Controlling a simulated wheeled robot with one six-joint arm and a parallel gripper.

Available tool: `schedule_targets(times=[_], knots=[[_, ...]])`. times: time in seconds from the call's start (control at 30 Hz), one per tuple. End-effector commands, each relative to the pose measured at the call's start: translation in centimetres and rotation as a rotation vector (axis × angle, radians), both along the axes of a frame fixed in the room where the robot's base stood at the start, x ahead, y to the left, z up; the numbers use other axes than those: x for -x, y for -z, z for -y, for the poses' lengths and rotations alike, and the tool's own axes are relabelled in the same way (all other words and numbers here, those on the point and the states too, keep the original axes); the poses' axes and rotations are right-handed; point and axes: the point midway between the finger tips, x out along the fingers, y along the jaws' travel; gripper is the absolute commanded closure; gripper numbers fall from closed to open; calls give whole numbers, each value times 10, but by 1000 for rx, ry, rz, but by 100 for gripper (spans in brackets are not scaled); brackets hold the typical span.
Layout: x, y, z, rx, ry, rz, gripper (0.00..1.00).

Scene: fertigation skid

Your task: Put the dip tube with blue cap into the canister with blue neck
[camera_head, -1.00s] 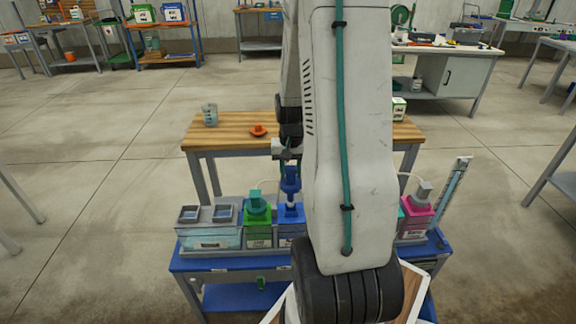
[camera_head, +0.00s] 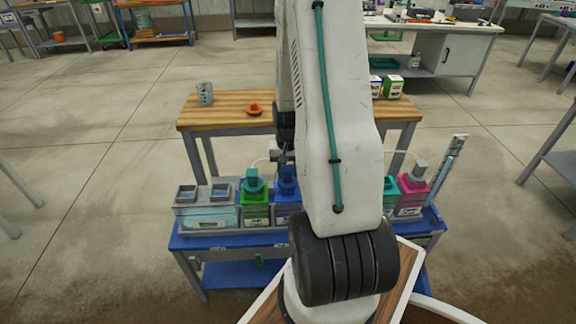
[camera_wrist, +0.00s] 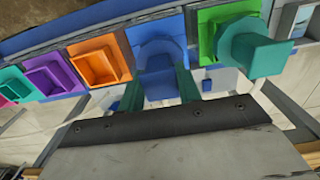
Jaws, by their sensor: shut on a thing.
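The blue cap (camera_head: 287,182) of the dip tube sits low over the blue canister (camera_head: 287,211), about level with the cap on the neighbouring green canister. The tube itself is hidden, apparently inside the canister. My gripper (camera_head: 284,160) is above the cap, partly hidden by my arm. In the wrist view, my gripper (camera_wrist: 158,88) is shut on the blue cap (camera_wrist: 160,64), with a teal finger on each side. The blue canister's top (camera_wrist: 147,27) shows behind the cap. I cannot tell whether the cap is fully seated on the neck.
A green canister (camera_head: 254,211) with a teal-green cap stands close on the left. In the wrist view, orange (camera_wrist: 94,64) and purple (camera_wrist: 52,76) open necks stand on the other side. A magenta canister (camera_head: 411,197) is at the right. A wooden table (camera_head: 230,112) stands behind.

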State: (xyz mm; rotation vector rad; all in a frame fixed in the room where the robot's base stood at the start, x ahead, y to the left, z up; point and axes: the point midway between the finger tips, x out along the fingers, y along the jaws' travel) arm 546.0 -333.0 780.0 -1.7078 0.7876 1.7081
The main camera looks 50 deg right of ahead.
Motion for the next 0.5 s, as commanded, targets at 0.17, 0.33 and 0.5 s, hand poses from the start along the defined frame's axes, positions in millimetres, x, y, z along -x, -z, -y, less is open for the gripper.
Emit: schedule_targets(times=[0.17,0.33,0.5], knots=[[0,2,0,1,0,1,100],[0,2,0,1,0,1,100],[0,2,0,1,0,1,41]])
